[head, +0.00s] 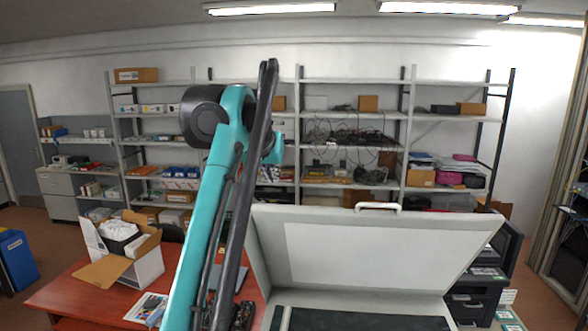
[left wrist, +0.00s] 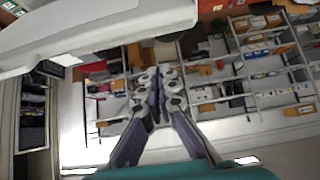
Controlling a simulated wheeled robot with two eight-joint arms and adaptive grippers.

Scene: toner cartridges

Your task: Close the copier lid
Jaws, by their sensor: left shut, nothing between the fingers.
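The copier lid (head: 385,249) stands open and tilted up in the head view, its pale inner panel facing me. A light handle (head: 378,207) sits on its top edge. Below it lie the pale copier body and the dark glass (head: 360,320). My left arm rises in front, left of the lid; I cannot make out its fingers clearly there. In the left wrist view my left gripper (left wrist: 157,82) is shut and empty. A large white slab, apparently the lid (left wrist: 100,28), fills the upper left there, apart from the fingers as far as I can tell. My right gripper is not in view.
A red table (head: 75,291) with an open white box (head: 145,262) stands left of the copier. Shelving (head: 355,113) lines the back wall. Dark equipment (head: 490,275) stands right of the copier. The space above the lid looks free.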

